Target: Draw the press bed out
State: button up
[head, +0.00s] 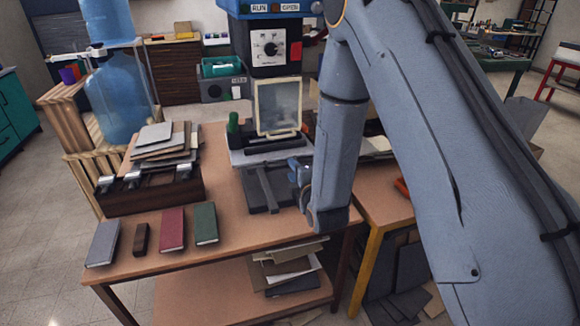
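The press (268,45) stands at the back of the wooden table, with a blue top marked RUN and OPEN and a dial on its front. A framed, cloudy upright panel (278,106) is below the dial. What looks like the press bed (258,203) is a dark flat plate low at the press's front, with a raised bar (265,187) along it. My gripper (296,172) is just right of the bar, close to the plate. Whether it touches is unclear. My wrist hides part of the gripper, and its finger opening does not show clearly.
Grey, brown, red and green covers (172,230) lie along the table's front left. A dark wooden rack (150,192) with stacked boards is behind them. A green cylinder (233,125) stands left of the panel. Bare tabletop (225,255) lies in front of the plate.

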jog(key=shift+x, duration=1.4)
